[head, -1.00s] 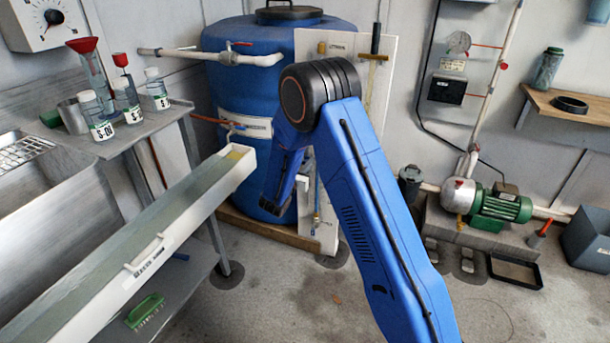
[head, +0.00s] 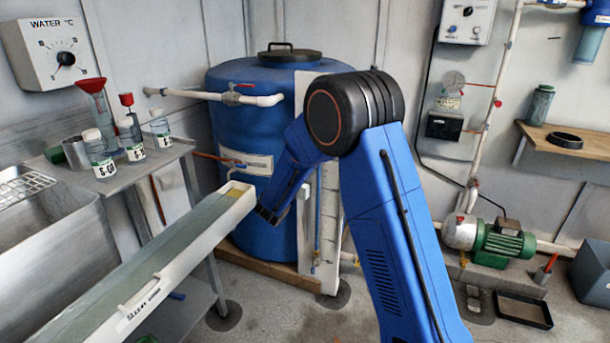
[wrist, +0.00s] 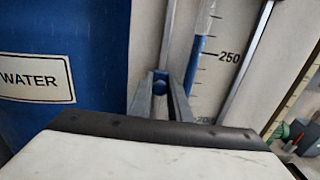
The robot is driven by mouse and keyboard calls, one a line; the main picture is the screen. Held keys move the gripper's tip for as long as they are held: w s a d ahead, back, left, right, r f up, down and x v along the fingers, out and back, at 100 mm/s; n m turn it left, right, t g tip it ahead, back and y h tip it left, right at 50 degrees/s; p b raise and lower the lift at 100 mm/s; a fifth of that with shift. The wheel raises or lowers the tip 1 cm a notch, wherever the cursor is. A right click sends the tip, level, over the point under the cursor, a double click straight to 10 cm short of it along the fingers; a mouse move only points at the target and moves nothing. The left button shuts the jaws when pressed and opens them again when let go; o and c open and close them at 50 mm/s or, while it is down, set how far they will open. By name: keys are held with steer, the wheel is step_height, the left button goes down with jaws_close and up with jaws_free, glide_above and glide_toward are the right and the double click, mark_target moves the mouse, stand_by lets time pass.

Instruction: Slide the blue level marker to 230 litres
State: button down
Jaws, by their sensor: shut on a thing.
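In the wrist view the blue level marker (wrist: 160,84) shows as a small round blue knob between the two grey fingers of my gripper (wrist: 160,77), which is shut on it. A thin grey rail runs up just behind it. To its right is a sight tube (wrist: 198,55) with blue liquid and a scale (wrist: 229,57) marked 250, with a lower number partly hidden by my wrist. The marker appears below the 250 mark; its exact reading is unclear. In the head view my arm hides the marker and fingertips.
The blue water tank (head: 230,120) stands behind my arm, with the white scale board (head: 306,225) at its right. A long white-edged trough (head: 235,200) reaches close to my wrist from the left. A green pump (head: 503,243) stands at the right.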

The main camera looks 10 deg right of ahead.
steer(key=c, duration=1.9)
jaws_free()
steer(key=shift+c, duration=0.2)
steer(key=v, duration=1.7)
steer(key=shift+s+a, duration=0.15)
